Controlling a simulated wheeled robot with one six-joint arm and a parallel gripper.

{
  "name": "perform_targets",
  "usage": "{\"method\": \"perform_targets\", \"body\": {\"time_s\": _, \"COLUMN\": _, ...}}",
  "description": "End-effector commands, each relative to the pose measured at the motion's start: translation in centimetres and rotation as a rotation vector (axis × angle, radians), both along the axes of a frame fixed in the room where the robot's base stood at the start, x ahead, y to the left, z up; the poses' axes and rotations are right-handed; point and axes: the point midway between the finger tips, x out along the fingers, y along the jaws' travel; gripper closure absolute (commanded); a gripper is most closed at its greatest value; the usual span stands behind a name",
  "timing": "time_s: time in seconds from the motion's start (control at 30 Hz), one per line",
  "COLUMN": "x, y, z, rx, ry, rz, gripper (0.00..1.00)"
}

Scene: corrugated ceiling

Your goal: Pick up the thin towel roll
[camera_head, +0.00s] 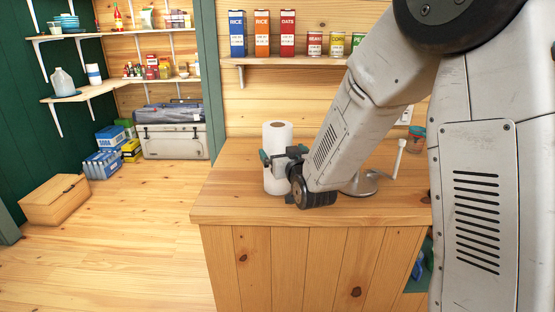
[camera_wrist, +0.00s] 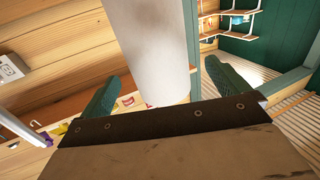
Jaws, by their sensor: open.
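The thin towel roll (camera_head: 278,135) is white with a brown core and stands upright on the wooden counter (camera_head: 235,205). My gripper (camera_head: 284,154) is at the roll's right front side, about mid-height. In the wrist view, the white roll (camera_wrist: 153,45) rises between the two green fingers of my gripper (camera_wrist: 160,90). The fingers are open, one on each side, with a gap visible between each finger and the roll.
A shelf (camera_head: 300,60) with boxes and cans is on the wall behind. The counter's left front is clear.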

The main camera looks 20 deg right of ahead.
Motion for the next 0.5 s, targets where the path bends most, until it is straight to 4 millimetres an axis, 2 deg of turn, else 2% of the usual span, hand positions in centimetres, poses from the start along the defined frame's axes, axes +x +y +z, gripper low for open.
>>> {"method": "perform_targets", "body": {"time_s": 0.33, "x": 3.6, "y": -0.1, "z": 0.0, "rx": -0.001, "ry": -0.020, "rz": -0.001, "gripper": 0.00}}
{"method": "perform_targets", "body": {"time_s": 0.5, "x": 6.2, "y": -0.4, "z": 0.1, "rx": 0.000, "ry": -0.020, "rz": -0.001, "gripper": 0.00}}
